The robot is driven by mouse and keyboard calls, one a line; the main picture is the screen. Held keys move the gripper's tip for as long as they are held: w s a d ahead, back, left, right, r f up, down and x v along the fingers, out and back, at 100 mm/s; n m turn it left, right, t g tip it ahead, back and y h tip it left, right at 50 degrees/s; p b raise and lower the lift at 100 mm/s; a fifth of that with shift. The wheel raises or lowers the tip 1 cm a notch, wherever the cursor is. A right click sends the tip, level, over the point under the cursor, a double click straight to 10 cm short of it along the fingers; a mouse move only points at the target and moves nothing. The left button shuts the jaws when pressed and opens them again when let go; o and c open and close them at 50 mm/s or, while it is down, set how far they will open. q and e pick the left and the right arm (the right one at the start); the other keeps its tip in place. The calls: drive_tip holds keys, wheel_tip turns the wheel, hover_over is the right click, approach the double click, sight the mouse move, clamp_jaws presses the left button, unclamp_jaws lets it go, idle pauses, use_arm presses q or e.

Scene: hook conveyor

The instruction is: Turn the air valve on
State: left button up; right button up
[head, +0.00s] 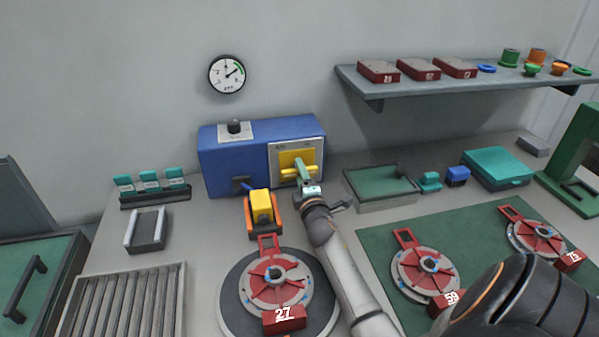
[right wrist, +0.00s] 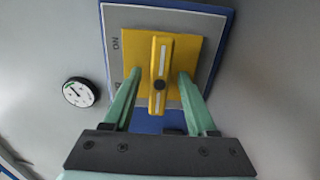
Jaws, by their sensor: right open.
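The air valve is a yellow lever (right wrist: 160,75) on a yellow square plate (right wrist: 122,50), set on the grey panel at the front of the blue box (head: 230,160). In the right wrist view the lever stands upright in the picture, with a dark pivot in its middle. Lettering, partly hidden, is on the panel to its left. In the head view the yellow plate (head: 286,159) is partly covered by my right gripper (head: 301,170). My right gripper is open, its green fingers on either side of the lever with gaps visible. My left gripper is not in view.
A pressure gauge (head: 227,74) hangs on the wall. A yellow and orange device (head: 262,210) stands just left of my right wrist. A red and grey disc (head: 275,280) lies in front. A green tray (head: 380,184) is to the right, below a wall shelf (head: 450,80).

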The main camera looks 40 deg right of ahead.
drive_tip(key=shift+w+d, duration=0.25)
drive_tip(key=shift+w, duration=0.15)
clamp_jaws()
idle(0.4)
